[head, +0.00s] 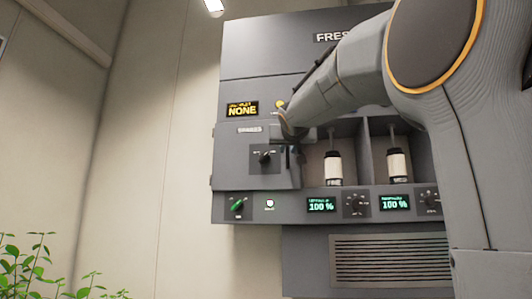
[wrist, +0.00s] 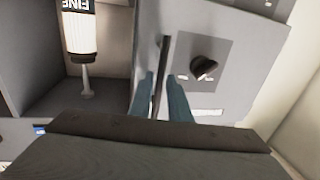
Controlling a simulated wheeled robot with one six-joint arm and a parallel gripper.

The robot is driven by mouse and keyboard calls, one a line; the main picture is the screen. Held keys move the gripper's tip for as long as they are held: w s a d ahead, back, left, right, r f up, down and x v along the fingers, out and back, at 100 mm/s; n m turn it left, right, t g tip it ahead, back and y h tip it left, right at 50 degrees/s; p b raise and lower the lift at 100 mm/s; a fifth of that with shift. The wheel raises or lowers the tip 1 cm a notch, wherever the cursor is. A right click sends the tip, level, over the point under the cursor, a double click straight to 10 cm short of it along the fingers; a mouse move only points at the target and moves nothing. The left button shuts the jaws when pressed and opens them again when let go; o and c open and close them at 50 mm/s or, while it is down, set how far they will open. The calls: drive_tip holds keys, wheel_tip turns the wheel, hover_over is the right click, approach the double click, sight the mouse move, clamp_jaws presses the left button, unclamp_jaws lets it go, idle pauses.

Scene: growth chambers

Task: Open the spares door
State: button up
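The spares door (head: 228,160) is a grey panel at the left of the wall cabinet, with a small label and a dark knob (head: 265,157). It looks closed or nearly so. In the wrist view, the door (wrist: 235,50) shows its knob (wrist: 203,68) and a thin dark upright handle (wrist: 165,50) near its edge. My gripper (wrist: 161,78) has one bluish finger on each side of the handle, with narrow gaps showing, so it looks open around it. In the head view, my gripper (head: 291,138) is at the door's right edge, largely hidden by my arm.
An open bay right of the door holds two bottles, one (head: 333,167) close to the door and another (head: 397,165) further right. Dials and green displays (head: 321,205) run below. A leafy plant (head: 35,262) stands at the lower left. Space left of the cabinet is clear.

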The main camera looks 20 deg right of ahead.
drive_tip(key=shift+x, duration=0.75)
clamp_jaws()
drive_tip(key=shift+s+a+f, duration=0.1)
